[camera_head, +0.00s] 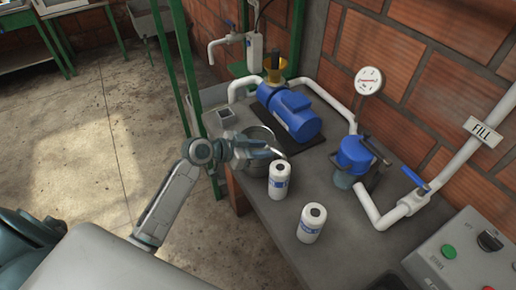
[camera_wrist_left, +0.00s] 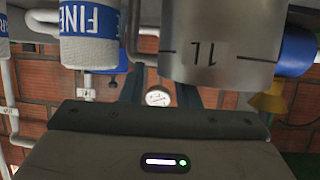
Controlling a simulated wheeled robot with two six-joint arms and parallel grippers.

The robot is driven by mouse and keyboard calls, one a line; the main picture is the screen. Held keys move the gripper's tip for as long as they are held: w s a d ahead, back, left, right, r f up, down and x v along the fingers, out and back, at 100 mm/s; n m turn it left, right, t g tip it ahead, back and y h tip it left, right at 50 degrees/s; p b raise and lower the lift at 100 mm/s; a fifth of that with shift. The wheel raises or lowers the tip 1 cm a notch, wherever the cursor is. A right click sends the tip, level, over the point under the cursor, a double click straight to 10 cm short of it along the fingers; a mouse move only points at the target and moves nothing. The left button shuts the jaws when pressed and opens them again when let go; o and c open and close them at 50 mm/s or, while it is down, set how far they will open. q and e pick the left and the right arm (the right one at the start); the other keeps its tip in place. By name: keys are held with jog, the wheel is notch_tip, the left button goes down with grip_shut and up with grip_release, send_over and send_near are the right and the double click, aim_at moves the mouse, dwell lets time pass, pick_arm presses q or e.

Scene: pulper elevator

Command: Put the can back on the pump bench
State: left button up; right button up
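The steel can (camera_head: 262,133) stands on the grey pump bench (camera_head: 268,219), partly covered by my left gripper. In the left wrist view the steel can (camera_wrist_left: 218,62), marked 1L, fills the upper right. My left gripper (camera_head: 275,151) is at the can's near side in the head view. In the wrist view its two fingers (camera_wrist_left: 160,88) show apart, with their upper ends hidden; it looks open. I cannot tell whether a finger touches the can. My right gripper is not in view.
Behind are a blue pump (camera_head: 290,112), a yellow funnel (camera_head: 275,67), a blue filter unit (camera_head: 353,155) and white pipes (camera_head: 402,208). A green post (camera_head: 187,75) stands left.

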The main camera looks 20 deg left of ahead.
pick_arm(q)
jog(key=shift+a, duration=0.1)
jog(key=b+v, duration=0.3)
jog(key=v, duration=0.9)
jog(key=shift+r, duration=0.1)
